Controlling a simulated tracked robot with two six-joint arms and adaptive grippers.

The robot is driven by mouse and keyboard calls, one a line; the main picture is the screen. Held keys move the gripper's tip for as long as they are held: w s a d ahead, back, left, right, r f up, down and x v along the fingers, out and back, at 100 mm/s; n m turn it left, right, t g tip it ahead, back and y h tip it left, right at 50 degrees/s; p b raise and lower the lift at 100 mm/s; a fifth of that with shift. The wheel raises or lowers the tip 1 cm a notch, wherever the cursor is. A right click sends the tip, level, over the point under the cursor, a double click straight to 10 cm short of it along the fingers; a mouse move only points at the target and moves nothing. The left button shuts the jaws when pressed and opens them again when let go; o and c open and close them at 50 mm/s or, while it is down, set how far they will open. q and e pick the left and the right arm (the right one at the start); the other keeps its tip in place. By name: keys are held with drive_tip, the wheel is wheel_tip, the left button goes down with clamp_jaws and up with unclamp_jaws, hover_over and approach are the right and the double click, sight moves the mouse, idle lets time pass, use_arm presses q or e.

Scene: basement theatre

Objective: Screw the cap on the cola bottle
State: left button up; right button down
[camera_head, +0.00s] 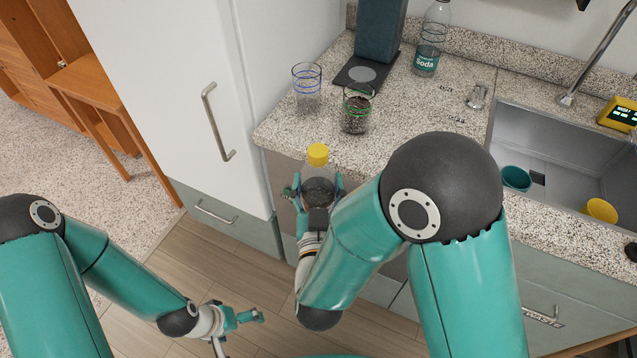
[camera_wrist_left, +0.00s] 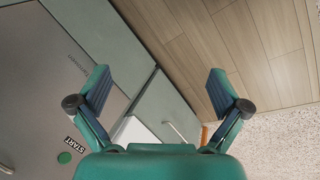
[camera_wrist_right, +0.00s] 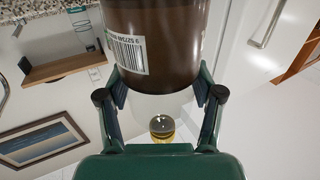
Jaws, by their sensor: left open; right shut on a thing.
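The cola bottle (camera_head: 318,188) has dark contents and a yellow cap (camera_head: 318,154) at its top. Whether the cap is threaded tight cannot be told. My right gripper (camera_head: 316,192) is shut around the bottle's body and holds it upright in front of the counter edge. My left gripper (camera_head: 240,332) is open and empty, low over the floor, apart from the bottle. Its spread fingers show in the left wrist view (camera_wrist_left: 160,82).
On the counter (camera_head: 420,110) stand an empty glass (camera_head: 307,88), a glass of dark contents (camera_head: 356,112), a dark appliance (camera_head: 380,30) and a soda bottle (camera_head: 431,40). The sink (camera_head: 560,160) holds a teal cup (camera_head: 516,178) and a yellow one (camera_head: 601,210). A white fridge (camera_head: 190,60) stands left.

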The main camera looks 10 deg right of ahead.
use_arm(q)
drive_tip(key=d, duration=0.1)
drive_tip(key=s+d+m, duration=0.1)
drive_tip(key=d, duration=0.1)
drive_tip(key=shift+d+g, duration=0.3)
